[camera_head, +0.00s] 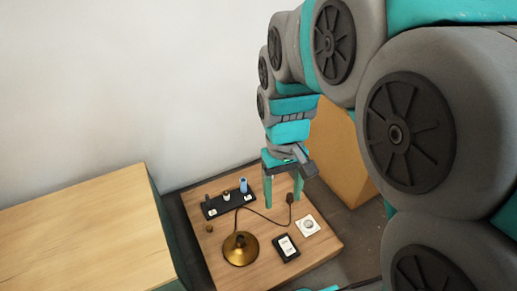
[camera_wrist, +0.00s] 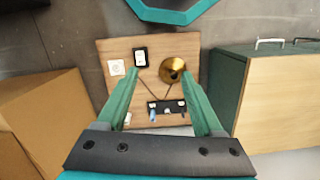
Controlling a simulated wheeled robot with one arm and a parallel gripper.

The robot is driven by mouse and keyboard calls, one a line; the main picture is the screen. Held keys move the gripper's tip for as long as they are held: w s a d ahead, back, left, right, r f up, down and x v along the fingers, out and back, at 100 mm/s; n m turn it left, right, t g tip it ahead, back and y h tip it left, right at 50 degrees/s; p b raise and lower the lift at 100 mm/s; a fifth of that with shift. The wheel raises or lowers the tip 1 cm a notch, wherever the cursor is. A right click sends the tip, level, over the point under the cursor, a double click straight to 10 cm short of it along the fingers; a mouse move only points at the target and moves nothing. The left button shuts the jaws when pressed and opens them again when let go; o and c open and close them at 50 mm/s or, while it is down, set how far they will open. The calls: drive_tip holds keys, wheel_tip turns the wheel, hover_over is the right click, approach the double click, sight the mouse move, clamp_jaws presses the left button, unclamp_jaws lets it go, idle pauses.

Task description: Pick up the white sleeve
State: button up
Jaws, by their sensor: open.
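My gripper (camera_head: 283,202) is open and points down over the wooden table. In the wrist view its two green fingers (camera_wrist: 160,74) stand wide apart with nothing held between them. A small whitish piece (camera_wrist: 127,119) shows beside the left finger near the table edge, partly hidden; it may be the white sleeve, but it is too small to be sure. A black holder (camera_head: 229,204) on the table carries a blue upright piece (camera_head: 243,185) and a small white-and-dark piece (camera_head: 226,196). The holder also shows in the wrist view (camera_wrist: 174,106).
A brass lamp base (camera_head: 240,249) with a dark cord stands on the table (camera_head: 222,276). A black box with a white label (camera_head: 286,247) and a white square plate (camera_head: 307,226) lie nearby. A wooden-topped cabinet (camera_head: 80,225) stands left, an orange-brown box (camera_head: 340,150) behind right.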

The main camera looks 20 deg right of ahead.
drive_tip(key=w+d+f+b, duration=0.25)
drive_tip(key=w+f, duration=0.45)
drive_tip(key=w, duration=0.4)
drive_tip(key=w+d+f+n+t+b, duration=0.1)
drive_tip(key=w+d+f, duration=0.2)
drive_tip(key=w+f, duration=0.7)
drive_tip(key=w+d+f+b, duration=0.25)
drive_tip(key=w+f, duration=0.25)
drive_tip(key=w, duration=0.8)
drive_tip(key=shift+n+t, duration=0.3)
drive_tip(key=shift+n, duration=0.2)
drive_tip(key=shift+w+d+f+b, duration=0.4)
drive_tip(key=shift+w+d+f, duration=0.7)
drive_tip(key=shift+f, duration=3.05)
drive_tip(key=shift+w+d+f+b, duration=0.5)
drive_tip(key=shift+w+f, duration=1.1)
drive_tip(key=shift+f, duration=2.5)
drive_tip(key=shift+w+d+f+b, duration=0.3)
drive_tip(key=shift+w+d+f, duration=0.85)
drive_tip(key=shift+f, duration=3)
drive_tip(key=shift+w+a, duration=0.2)
drive_tip(key=shift+a, duration=0.05)
clamp_jaws()
